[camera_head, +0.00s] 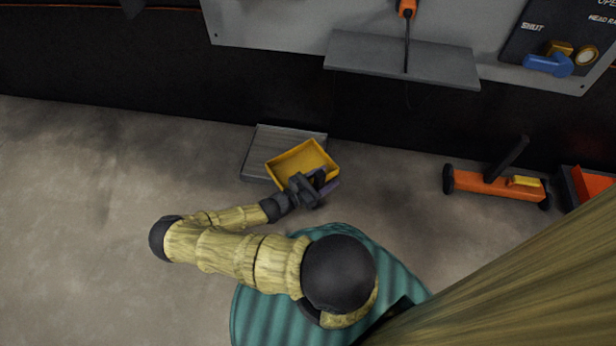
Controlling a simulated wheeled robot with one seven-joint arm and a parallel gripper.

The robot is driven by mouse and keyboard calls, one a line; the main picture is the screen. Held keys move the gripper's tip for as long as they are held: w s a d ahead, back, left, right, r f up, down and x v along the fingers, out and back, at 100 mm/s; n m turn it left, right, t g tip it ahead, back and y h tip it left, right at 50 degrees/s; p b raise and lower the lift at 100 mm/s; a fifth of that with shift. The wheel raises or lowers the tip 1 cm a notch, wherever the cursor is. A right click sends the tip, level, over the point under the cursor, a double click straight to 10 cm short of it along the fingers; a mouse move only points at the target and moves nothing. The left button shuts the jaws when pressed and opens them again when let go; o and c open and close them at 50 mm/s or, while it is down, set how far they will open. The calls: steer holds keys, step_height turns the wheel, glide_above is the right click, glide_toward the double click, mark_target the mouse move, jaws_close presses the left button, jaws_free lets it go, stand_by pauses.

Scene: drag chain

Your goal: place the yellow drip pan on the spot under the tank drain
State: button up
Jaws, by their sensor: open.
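The yellow drip pan (299,160) is a shallow rectangular tray at the middle of the view. It overlaps the right part of a grey ribbed plate (258,150) on the floor; I cannot tell whether it rests there or is slightly above it. My gripper (322,183) is open at the pan's near right edge, with its fingers close to the rim. I cannot tell whether they touch it. The tank drain cannot be made out.
An orange wheeled device (492,184) and a red-orange bin (590,186) stand at the right. A blue valve handle (549,65) is upper right. The left floor is clear.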

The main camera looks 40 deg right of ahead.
stand_by(0.4)
jaws_close()
steer(key=shift+r, duration=0.15)
step_height(320, 180, up, 10)
steer(key=p, duration=0.7)
steer(key=shift+w, duration=0.1)
